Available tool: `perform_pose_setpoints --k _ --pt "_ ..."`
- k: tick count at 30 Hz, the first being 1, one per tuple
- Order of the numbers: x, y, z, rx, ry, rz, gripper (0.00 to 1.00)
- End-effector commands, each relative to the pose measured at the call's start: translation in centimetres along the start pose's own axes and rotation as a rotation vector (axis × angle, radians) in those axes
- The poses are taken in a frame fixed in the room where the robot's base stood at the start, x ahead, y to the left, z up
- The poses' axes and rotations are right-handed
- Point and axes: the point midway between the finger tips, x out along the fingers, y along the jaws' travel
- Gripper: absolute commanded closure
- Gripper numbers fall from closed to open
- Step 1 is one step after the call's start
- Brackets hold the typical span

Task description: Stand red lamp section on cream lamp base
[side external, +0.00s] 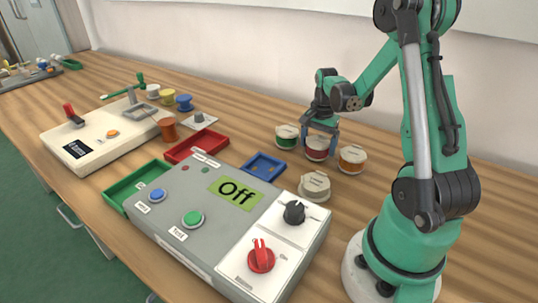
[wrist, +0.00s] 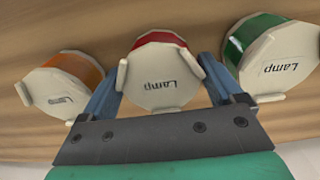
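The red lamp section (side external: 318,150) has a cream top and stands on the table in a row between two other sections. In the wrist view the red section (wrist: 160,75) is between my fingers, its top marked "Lamp". My gripper (side external: 320,137) is lowered over it, with one blue finger on each side. The wrist view also shows my gripper (wrist: 162,80); the section's cream top hides the fingertips, so I cannot tell whether they press on it. The cream lamp base (side external: 314,186) lies on the table nearer the control box, out of the wrist view.
A green section (side external: 286,136) and an orange section (side external: 352,159) stand close on either side of my gripper. The grey control box (side external: 215,215) reads "Off". Blue (side external: 264,167), red (side external: 196,147) and green (side external: 131,188) trays lie near it. A wall is behind.

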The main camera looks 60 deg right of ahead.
Motion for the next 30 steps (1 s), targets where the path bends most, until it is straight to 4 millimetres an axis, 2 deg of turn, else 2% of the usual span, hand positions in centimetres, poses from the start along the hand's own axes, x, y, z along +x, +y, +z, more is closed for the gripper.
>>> perform_pose_setpoints --k 5,22,30 --pt "-0.2 0.0 0.0 0.000 0.000 0.000 0.56" --pt "-3.8 0.0 0.0 0.000 0.000 0.000 0.56" --pt "-4.6 0.0 0.0 0.000 0.000 0.000 0.56"
